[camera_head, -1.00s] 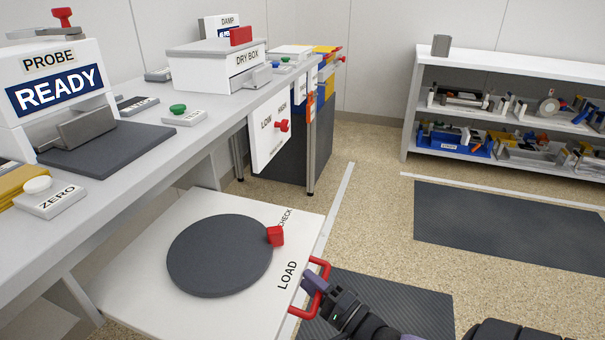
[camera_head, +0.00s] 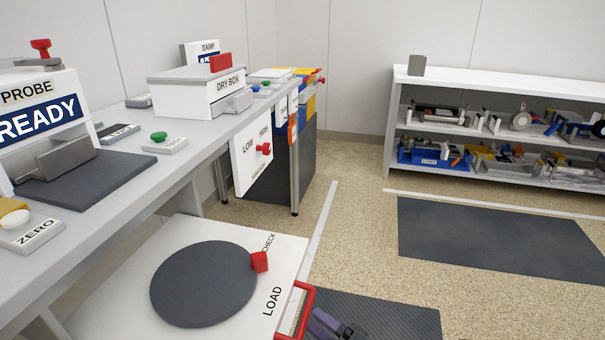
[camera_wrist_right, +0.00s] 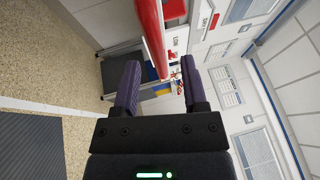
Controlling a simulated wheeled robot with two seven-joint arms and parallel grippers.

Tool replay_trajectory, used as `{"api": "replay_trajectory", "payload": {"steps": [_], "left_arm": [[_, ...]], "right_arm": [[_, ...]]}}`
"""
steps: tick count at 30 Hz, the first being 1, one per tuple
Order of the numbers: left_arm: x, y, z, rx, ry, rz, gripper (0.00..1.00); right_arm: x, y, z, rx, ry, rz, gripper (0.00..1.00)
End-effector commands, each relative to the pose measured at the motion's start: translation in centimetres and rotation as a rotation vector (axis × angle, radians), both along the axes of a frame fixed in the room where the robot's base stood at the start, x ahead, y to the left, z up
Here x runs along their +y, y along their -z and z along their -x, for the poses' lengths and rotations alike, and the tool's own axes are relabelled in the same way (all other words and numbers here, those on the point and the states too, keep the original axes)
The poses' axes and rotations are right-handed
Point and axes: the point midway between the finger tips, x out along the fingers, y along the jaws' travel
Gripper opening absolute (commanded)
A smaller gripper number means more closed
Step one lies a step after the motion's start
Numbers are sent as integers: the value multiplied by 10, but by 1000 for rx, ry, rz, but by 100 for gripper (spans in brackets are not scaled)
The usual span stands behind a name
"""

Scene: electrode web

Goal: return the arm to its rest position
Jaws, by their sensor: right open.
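My right gripper (camera_head: 322,322) is at the bottom edge of the head view, just right of the red handle (camera_head: 306,302) on the drawer marked LOAD. Its two dark purple fingers (camera_wrist_right: 160,68) are spread apart in the right wrist view, with nothing held. The red handle (camera_wrist_right: 152,35) shows there as a bar running down from the top, in line with the gap between the fingers. Most of the right arm is out of the picture. My left gripper is in neither view.
The pulled-out drawer (camera_head: 120,285) carries a dark disc (camera_head: 205,283) and a red block (camera_head: 260,262). The bench (camera_head: 130,190) runs along the left. A shelf unit (camera_head: 480,82) stands at the back right. Open floor (camera_head: 365,225) and dark mats (camera_head: 495,240) lie to the right.

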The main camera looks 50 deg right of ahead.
Motion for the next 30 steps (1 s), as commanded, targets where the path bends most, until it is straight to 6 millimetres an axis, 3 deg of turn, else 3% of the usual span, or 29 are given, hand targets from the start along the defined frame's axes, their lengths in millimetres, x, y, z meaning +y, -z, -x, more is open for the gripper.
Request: {"api": "replay_trajectory", "payload": {"steps": [3, 7, 20, 22, 23, 26, 27, 30], "left_arm": [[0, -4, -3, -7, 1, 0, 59], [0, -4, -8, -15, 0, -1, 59], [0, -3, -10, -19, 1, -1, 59], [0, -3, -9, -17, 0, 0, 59], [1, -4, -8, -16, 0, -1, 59], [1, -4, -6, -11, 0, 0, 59], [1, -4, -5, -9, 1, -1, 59], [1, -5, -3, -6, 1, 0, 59]], "right_arm": [[0, 4, 26, 2, 1, 0, 55], [0, 7, 42, -1, 0, -1, 55], [0, 8, 45, -2, 0, -1, 55], [1, 17, 47, 36, 9, 31, 55], [3, 27, 49, 80, 19, 72, 55], [14, 94, 71, 385, 31, 349, 55], [21, 128, 89, 546, -1, 501, 55], [44, 201, 150, 911, -195, 859, 55]]}}
